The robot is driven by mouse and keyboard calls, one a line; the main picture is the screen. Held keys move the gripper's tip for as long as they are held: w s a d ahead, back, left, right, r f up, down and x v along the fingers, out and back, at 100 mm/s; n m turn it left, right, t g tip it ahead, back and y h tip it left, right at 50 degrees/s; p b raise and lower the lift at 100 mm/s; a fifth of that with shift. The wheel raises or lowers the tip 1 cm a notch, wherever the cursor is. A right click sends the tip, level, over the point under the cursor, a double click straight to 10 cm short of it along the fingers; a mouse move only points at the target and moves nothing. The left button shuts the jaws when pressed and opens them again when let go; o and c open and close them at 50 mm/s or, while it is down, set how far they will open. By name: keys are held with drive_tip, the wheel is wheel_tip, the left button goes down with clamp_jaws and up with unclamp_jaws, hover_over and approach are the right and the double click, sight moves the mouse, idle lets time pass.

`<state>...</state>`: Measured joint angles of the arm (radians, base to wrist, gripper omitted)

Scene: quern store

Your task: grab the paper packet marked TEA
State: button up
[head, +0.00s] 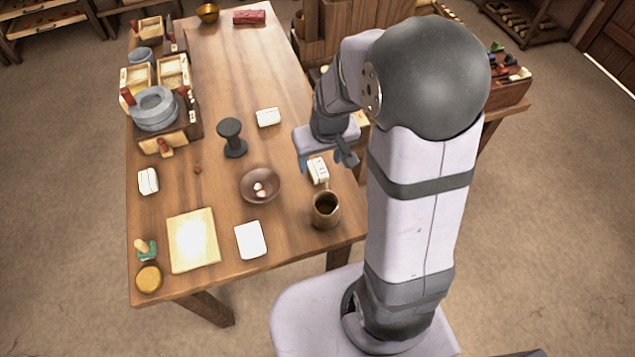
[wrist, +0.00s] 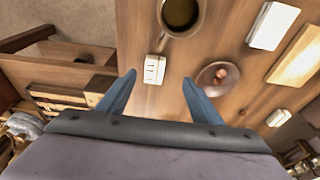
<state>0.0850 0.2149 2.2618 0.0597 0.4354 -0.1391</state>
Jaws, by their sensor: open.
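A small white paper packet (head: 318,170) with faint dark marks lies on the table near its right edge, just behind the brown mug. In the wrist view this packet (wrist: 154,69) shows between and slightly beyond my fingertips; its marks are too small to read. Two other white packets lie on the table, one (head: 268,117) beside the dark spool-shaped stand and one (head: 148,181) near the left edge. I cannot make out TEA on any of them. My gripper (head: 328,160) is open and empty, above the table by the marked packet. It also shows in the wrist view (wrist: 158,77).
The brown mug (head: 325,210) stands close in front of the marked packet. A shallow bowl (head: 260,186) with small pinkish pieces is to its left. A dark spool-shaped stand (head: 232,138), a white card (head: 251,240) and a pale board (head: 193,240) are further off.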

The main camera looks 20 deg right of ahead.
sight(318, 169)
drive_tip(key=shift+t, duration=0.3)
drive_tip(key=w+f, duration=0.1)
drive_tip(key=w+f+b, duration=0.1)
drive_tip(key=f, duration=0.1)
drive_tip(key=shift+w+d, duration=0.2)
drive_tip(key=shift+d, duration=0.2)
drive_tip(key=shift+p+x, duration=0.3)
drive_tip(key=shift+x, duration=3.3)
drive_tip(key=shift+w+d, duration=0.1)
drive_tip(key=c, duration=1.1)
